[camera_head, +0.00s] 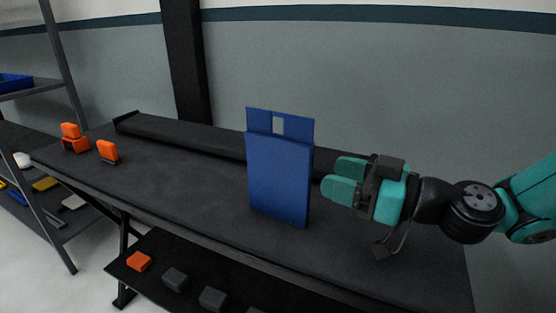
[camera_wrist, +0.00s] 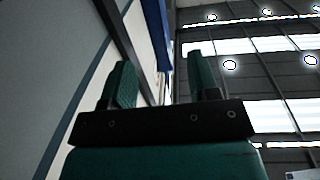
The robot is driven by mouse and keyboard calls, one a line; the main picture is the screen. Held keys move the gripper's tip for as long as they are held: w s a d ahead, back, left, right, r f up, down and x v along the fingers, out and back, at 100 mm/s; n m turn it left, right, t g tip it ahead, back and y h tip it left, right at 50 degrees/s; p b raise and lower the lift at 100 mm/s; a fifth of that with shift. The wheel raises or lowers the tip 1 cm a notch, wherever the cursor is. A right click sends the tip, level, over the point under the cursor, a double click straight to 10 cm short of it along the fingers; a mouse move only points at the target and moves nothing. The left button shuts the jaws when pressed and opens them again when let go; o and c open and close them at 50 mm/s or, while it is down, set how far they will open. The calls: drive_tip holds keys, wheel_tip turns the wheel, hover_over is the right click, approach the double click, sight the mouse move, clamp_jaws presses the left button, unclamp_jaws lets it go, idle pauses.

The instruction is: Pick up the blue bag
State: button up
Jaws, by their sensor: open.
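The blue bag (camera_head: 280,179) stands upright on the dark bench top in the head view. It has a flat body and a top flap with a pale patch. My gripper (camera_head: 338,181) is just right of the bag, with its teal fingers pointing left toward the bag's right edge. The gripper is open and nothing shows between its fingers. In the wrist view, my gripper's two fingers (camera_wrist: 162,85) are spread apart. A strip of the blue bag (camera_wrist: 158,35) shows at the top, beyond and between the fingertips.
The bench (camera_head: 190,183) has clear room left of the bag. Orange items (camera_head: 107,151) sit at its far left. A dark raised ledge (camera_head: 185,133) runs along the back by the wall. A lower shelf (camera_head: 160,262) holds small blocks. A rack (camera_head: 60,80) stands at left.

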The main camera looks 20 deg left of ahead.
sight(292, 159)
drive_tip(key=a, duration=0.3)
drive_tip(key=shift+w+a, duration=0.25)
drive_tip(key=shift+w, duration=0.1)
drive_tip(key=shift+w+a+r+p, duration=0.15)
drive_tip(key=shift+a+p, duration=0.2)
drive_tip(key=shift+a, duration=0.55)
drive_tip(key=shift+w+a+r+p, duration=0.1)
drive_tip(key=shift+a+p, duration=0.25)
drive_tip(key=shift+a, duration=0.55)
drive_tip(key=shift+w+a+r+p, duration=0.15)
drive_tip(key=shift+a+p, duration=0.2)
drive_tip(key=shift+a, duration=0.55)
clamp_jaws()
